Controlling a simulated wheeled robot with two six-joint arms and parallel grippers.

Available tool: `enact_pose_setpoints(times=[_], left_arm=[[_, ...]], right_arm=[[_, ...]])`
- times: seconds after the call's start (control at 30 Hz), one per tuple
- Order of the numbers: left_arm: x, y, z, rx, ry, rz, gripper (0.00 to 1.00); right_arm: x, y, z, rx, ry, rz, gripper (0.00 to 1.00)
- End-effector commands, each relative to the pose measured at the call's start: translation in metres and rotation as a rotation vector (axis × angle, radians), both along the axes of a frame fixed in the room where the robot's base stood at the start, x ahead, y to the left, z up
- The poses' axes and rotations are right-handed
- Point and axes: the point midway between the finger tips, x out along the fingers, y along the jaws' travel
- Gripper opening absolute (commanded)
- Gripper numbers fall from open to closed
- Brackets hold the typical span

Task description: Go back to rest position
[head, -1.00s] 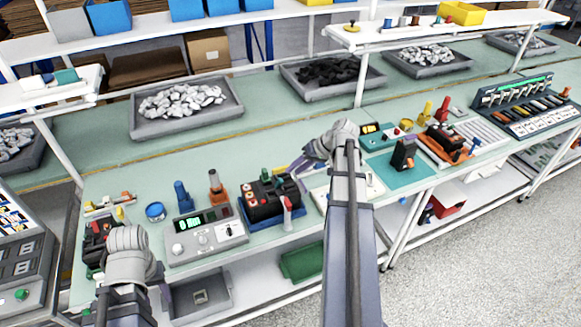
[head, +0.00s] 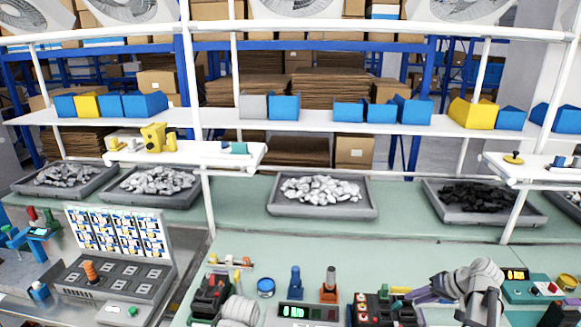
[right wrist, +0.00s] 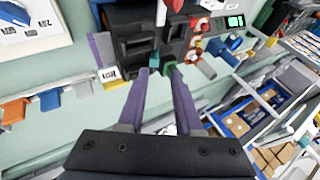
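The black breaker unit (head: 372,312) with red and green parts stands at the bottom of the head view, cut by the lower edge. My right gripper (head: 416,296) is just right of it, with purple fingers. In the right wrist view, the right gripper's two fingers (right wrist: 158,70) stand apart in front of a black unit (right wrist: 135,50), with a small teal part between or behind the tips; contact cannot be told. Nothing is clearly held. My left arm's grey wrist shows at the bottom left of the head view, beside another black unit (head: 209,296); the left fingers are out of frame.
A meter box with green display (head: 296,312) stands between the arms, with blue (head: 295,283) and orange (head: 328,290) tools behind it. Grey trays of stones (head: 321,206) lie farther back. A shelf post (head: 208,205) rises at left.

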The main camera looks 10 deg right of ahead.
Motion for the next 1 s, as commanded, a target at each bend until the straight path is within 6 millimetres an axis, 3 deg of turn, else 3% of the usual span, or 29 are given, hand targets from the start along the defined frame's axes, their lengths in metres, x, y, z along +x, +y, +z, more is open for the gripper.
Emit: enact_pose_setpoints(times=[0.27, 0.4, 0.6, 0.8, 1.0], left_arm=[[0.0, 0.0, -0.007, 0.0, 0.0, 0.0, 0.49], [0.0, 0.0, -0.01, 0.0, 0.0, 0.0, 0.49], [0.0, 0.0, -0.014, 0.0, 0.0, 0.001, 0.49], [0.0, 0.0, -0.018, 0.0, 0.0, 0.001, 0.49], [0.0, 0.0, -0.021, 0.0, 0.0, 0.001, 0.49]], right_arm=[[0.001, 0.138, -0.027, -0.095, 0.168, 0.206, 0.34], [-0.013, 0.206, -0.04, -0.178, 0.253, 0.31, 0.34], [-0.046, 0.286, -0.053, -0.323, 0.343, 0.444, 0.34], [-0.085, 0.346, -0.061, -0.485, 0.391, 0.551, 0.34], [-0.112, 0.377, -0.063, -0.601, 0.399, 0.61, 0.34]])
